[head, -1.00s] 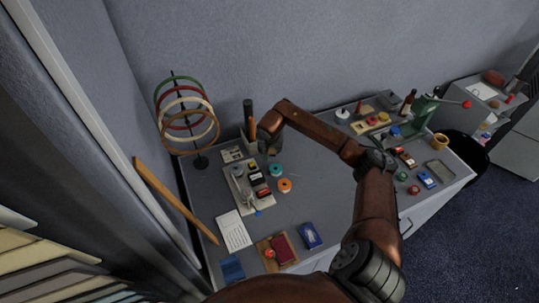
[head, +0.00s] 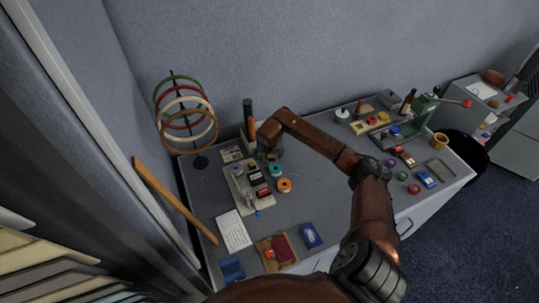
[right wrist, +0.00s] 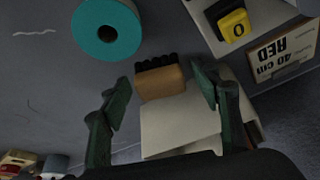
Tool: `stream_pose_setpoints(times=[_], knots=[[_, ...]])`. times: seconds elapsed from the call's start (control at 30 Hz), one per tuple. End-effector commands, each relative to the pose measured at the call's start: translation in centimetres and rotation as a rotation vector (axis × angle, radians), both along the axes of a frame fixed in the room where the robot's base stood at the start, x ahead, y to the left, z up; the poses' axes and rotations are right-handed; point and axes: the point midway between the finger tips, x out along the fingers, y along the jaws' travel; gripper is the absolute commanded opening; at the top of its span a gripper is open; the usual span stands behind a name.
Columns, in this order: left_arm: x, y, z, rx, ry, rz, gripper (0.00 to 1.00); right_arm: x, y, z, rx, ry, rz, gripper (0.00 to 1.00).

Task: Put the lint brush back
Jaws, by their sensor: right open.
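A tan wooden block with a row of black tufts, which looks like the lint brush (right wrist: 162,84), shows between my fingers in the right wrist view. A pale panel lies just below it in that picture. My right gripper (right wrist: 160,92) is open, with one green finger on each side of the block and gaps showing. In the head view my right gripper (head: 269,152) is over the back left of the table, beside an upright brown handle (head: 252,129). Whether this handle belongs to the brush I cannot tell. My left gripper is not in view.
A teal spool (right wrist: 106,27) and a box marked RED 40 cm (right wrist: 283,48) are close to the fingers. A ring stand (head: 200,161) is at the table's left. A tray with small items (head: 240,192) is in front of the gripper. The table's middle is mostly clear.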

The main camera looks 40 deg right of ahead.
Motion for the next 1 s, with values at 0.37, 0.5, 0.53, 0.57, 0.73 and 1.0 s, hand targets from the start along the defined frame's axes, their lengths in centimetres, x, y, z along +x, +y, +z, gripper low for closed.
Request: stream_pose_setpoints(times=[0.37,0.5,0.53,0.57,0.73,1.0], knots=[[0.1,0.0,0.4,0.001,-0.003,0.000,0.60,-0.4,0.2,2.0,-0.005,-0.003,0.001,0.57],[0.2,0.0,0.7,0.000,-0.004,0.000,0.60,-1.2,0.9,4.7,-0.005,-0.004,0.003,0.57],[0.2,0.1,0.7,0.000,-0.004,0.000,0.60,-1.5,1.0,5.3,-0.006,-0.003,0.001,0.57],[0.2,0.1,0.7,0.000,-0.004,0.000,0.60,-1.6,1.3,5.8,-0.005,-0.003,0.002,0.57],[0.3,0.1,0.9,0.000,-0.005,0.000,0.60,-2.7,2.1,8.9,-0.004,-0.002,0.001,0.57],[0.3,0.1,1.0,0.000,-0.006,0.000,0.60,-3.5,2.8,11.2,-0.001,0.001,0.000,0.57]])
